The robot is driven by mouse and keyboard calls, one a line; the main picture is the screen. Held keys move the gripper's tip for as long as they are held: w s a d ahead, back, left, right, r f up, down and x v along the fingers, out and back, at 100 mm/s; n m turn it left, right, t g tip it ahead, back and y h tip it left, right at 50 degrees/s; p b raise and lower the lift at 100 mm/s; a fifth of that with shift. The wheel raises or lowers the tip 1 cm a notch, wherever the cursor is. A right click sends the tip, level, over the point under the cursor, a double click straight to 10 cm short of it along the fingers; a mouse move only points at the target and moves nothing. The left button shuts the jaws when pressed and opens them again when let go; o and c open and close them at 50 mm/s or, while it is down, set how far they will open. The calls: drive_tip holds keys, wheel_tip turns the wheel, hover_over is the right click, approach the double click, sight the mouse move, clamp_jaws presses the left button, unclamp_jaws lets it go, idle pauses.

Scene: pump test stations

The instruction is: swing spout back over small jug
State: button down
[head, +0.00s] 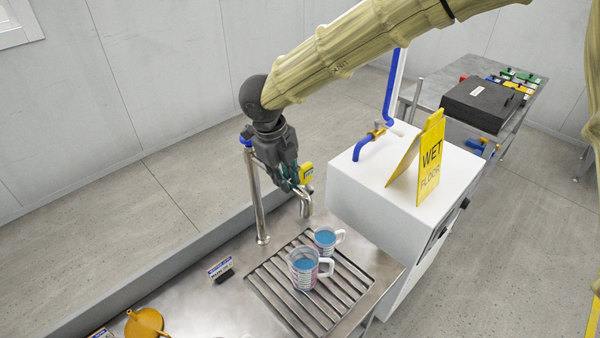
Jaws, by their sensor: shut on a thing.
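The metal spout (306,207) runs from an upright post (258,205) at the back of the steel counter, and its end bends downward. My gripper (291,184) is shut on the spout near that bend and hides part of it. A yellow tag (306,172) shows beside the fingers. The small jug (325,242) stands upright on the slatted drain grate, with blue liquid in it. The large jug (302,273), also with blue liquid, stands just in front and to the left of it. The spout's end appears behind and a little left of the small jug, beyond the grate.
The slatted grate (266,289) is set in the counter (190,300). A white cabinet (350,195) with a yellow wet-floor sign (430,158) and a blue-and-brass tap (376,135) stands close on the right. A small label stand (220,268) and an orange funnel (146,323) are at left.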

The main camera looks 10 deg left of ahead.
drive_tip(key=shift+a, duration=0.1)
idle(0.3)
drive_tip(key=c, duration=1.3)
unclamp_jaws()
drive_tip(key=shift+s+a, duration=0.1)
drive_tip(key=shift+c, duration=0.2)
drive_tip(key=shift+r, duration=0.1)
wheel_tip(320, 180, up, 12)
drive_tip(key=s+a, duration=0.1)
drive_tip(key=shift+s, duration=0.4)
drive_tip(key=shift+f, duration=0.25)
